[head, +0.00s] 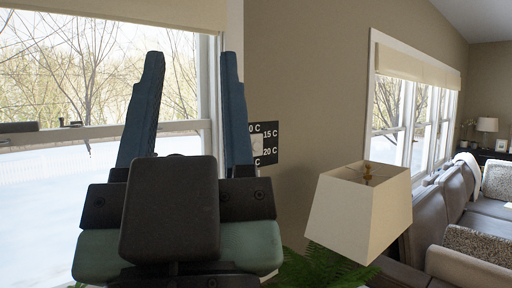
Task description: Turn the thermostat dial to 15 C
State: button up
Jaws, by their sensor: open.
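The thermostat (270,130) is a dark panel with white temperature labels on the beige wall, just right of the window frame. The labels 15 C and 20 C are readable, and another label at the top is partly covered. A light-coloured part, likely the dial (256,146), shows at the panel's middle, mostly hidden behind my gripper. I cannot tell where the dial points. My gripper (191,75) is open, with two blue fingers pointing up and spread apart. Its right finger overlaps the left part of the thermostat in this view. I see nothing between the fingers.
A lamp with a cream shade (360,212) stands right of my gripper, below the thermostat. Green fern leaves (325,268) are beneath it. A window (60,90) fills the left. A grey sofa (440,205) is at the right. The wall right of the thermostat is bare.

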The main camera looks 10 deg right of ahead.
aim_at(255, 146)
jog(key=z, duration=0.25)
jog(key=i+l+z, duration=0.1)
jog(key=i+l, duration=0.2)
jog(key=i, duration=0.35)
jog(key=i+l+z, duration=0.1)
jog(key=i+l, duration=0.15)
jog(key=i, duration=0.4)
jog(key=i+l+z, duration=0.1)
jog(key=i, duration=0.6)
jog(key=i+l, duration=0.2)
jog(key=i, duration=0.45)
jog(key=l+z, duration=0.05)
